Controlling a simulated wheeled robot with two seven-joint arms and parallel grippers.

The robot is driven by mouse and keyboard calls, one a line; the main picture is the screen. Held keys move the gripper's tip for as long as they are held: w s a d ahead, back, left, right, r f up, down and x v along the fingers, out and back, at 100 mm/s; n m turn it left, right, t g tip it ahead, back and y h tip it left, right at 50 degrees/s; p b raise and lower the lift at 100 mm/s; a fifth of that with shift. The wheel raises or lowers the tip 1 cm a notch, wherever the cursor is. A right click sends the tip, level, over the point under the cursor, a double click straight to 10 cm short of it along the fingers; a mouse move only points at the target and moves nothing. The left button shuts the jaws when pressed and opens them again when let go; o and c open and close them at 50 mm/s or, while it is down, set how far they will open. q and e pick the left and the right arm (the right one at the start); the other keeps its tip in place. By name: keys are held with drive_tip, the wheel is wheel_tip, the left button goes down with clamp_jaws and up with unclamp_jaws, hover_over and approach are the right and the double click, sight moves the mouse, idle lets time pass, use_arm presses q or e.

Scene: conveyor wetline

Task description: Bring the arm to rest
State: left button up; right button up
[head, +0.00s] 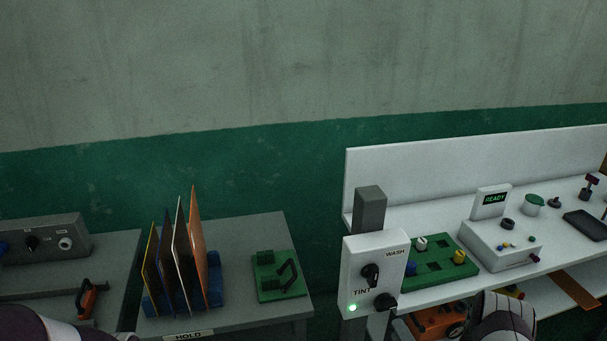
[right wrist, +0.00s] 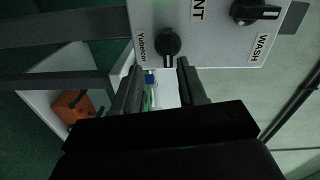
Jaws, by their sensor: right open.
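My right gripper (right wrist: 159,74) is open in the right wrist view, its two dark fingers apart with nothing visible held between them. A white control box (head: 358,260) with WASH and TINT labels stands on the right side of the head view; its lower part is close beyond my fingertips in the wrist view. One black knob (right wrist: 168,42) lies just ahead of the gap between the fingers; I cannot tell whether they touch it. The other knob (right wrist: 255,12) is further off. My right arm (head: 502,318) shows at the bottom right. My left gripper is out of view.
A white bench (head: 400,165) holds a green board (head: 432,268) and a READY device (head: 500,245). An orange item (head: 436,320) sits below it. On the left, a grey table (head: 240,235) holds upright panels (head: 198,240) in a blue rack and a green fixture (head: 278,275).

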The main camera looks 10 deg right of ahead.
drive_tip(key=s+d+f+n+g+h, duration=0.2)
drive_tip(key=s+f+n+g, duration=0.5)
drive_tip(key=f+g, duration=0.35)
drive_tip(key=s+a+r+n+g, duration=0.3)
drive_tip(key=s+a+r+g, duration=0.15)
drive_tip(key=r, duration=0.25)
drive_tip(key=s+a+r+n+g, duration=0.3)
drive_tip(key=s+a+r+n, duration=0.15)
drive_tip(key=r, duration=0.25)
drive_tip(key=a+r+n+t, duration=0.1)
drive_tip(key=a+r, duration=0.4)
drive_tip(key=r, duration=0.2)
drive_tip(key=shift+w+a+r+t, duration=0.2)
drive_tip(key=shift+w+r+t, duration=0.1)
drive_tip(key=shift+r+t, duration=0.1)
